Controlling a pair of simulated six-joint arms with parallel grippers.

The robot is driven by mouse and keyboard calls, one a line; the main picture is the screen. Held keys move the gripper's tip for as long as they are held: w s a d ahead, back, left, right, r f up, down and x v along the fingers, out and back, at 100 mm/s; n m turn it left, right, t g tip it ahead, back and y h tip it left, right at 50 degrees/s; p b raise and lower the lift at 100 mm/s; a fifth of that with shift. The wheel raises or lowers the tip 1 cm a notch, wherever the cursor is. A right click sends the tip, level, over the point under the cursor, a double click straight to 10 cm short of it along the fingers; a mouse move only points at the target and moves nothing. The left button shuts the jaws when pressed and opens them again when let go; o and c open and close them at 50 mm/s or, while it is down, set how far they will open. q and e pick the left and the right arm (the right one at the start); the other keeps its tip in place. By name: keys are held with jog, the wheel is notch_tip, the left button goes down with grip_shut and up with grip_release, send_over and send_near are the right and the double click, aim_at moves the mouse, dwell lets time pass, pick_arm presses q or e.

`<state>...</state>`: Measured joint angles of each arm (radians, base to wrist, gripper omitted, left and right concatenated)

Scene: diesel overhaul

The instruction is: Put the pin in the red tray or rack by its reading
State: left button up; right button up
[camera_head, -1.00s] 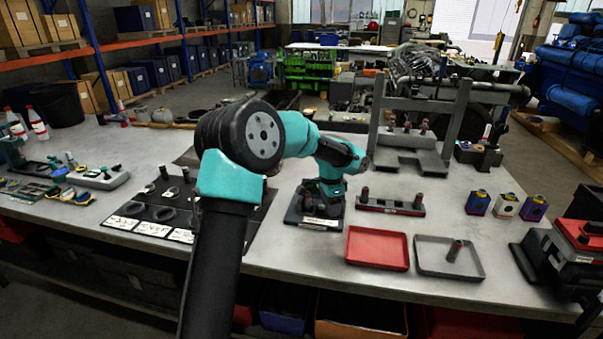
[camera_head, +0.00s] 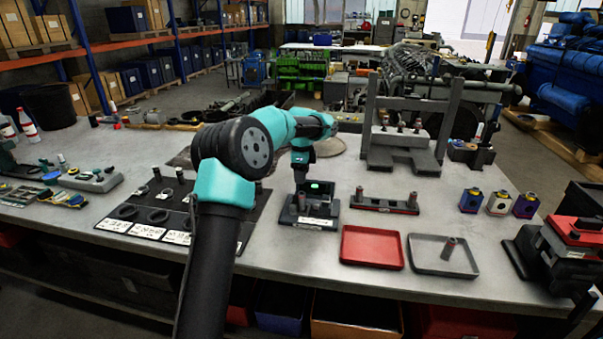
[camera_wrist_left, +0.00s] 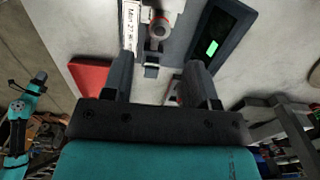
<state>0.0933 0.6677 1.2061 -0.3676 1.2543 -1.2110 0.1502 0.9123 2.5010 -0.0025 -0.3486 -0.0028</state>
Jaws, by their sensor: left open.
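My left gripper (camera_head: 301,176) is open above the black gauge stand (camera_head: 322,222), just left of its lit green display. In the left wrist view, the two dark fingers (camera_wrist_left: 160,82) are spread with nothing between their tips. A small pin with a reddish end (camera_wrist_left: 159,27) sits at the gauge, beyond the fingertips; the gauge's white label (camera_wrist_left: 130,28) and green display (camera_wrist_left: 212,48) flank it. The reading is too small to make out. The empty red tray (camera_head: 372,262) lies right of the gauge. The dark rack (camera_head: 385,206) behind it holds upright pins. My right gripper is not in view.
A black board with rings and pins (camera_head: 150,212) lies to the left. Small coloured boxes (camera_head: 498,203) and a red-black machine (camera_head: 570,245) stand at right. A grey frame (camera_head: 452,120) rises behind.

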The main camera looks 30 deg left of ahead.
aim_at(302, 193)
pick_arm(q)
jog(key=shift+f, duration=4.4)
jog(key=c, duration=0.9)
jog(key=shift+r, duration=0.1)
jog(key=shift+r, duration=0.1)
jog(key=shift+r, duration=2.55)
